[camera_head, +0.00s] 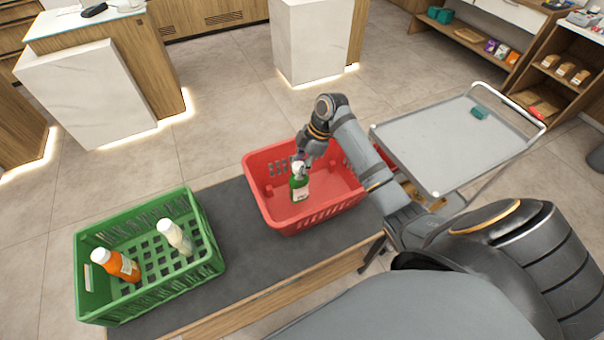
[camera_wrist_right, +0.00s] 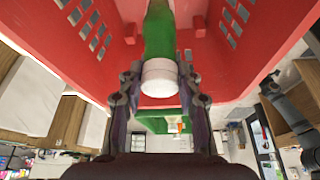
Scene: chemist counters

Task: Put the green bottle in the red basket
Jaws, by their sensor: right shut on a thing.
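The green bottle (camera_head: 299,187) has a white cap and a white label. It is upright inside the red basket (camera_head: 260,197) in the head view, near the basket's left half. My right gripper (camera_head: 301,161) reaches down into the basket and is shut on the bottle's cap. In the right wrist view the fingers of my right gripper (camera_wrist_right: 160,84) press both sides of the white cap, with the green body (camera_wrist_right: 159,35) beyond it. Whether the bottle's base touches the basket floor I cannot tell. My left gripper is not in view.
A green crate (camera_head: 92,245) stands to the left on the same dark counter (camera_head: 235,240); it holds an orange bottle (camera_head: 122,265) and a white bottle (camera_head: 176,236). A grey cart (camera_head: 440,145) with a small teal item stands at right.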

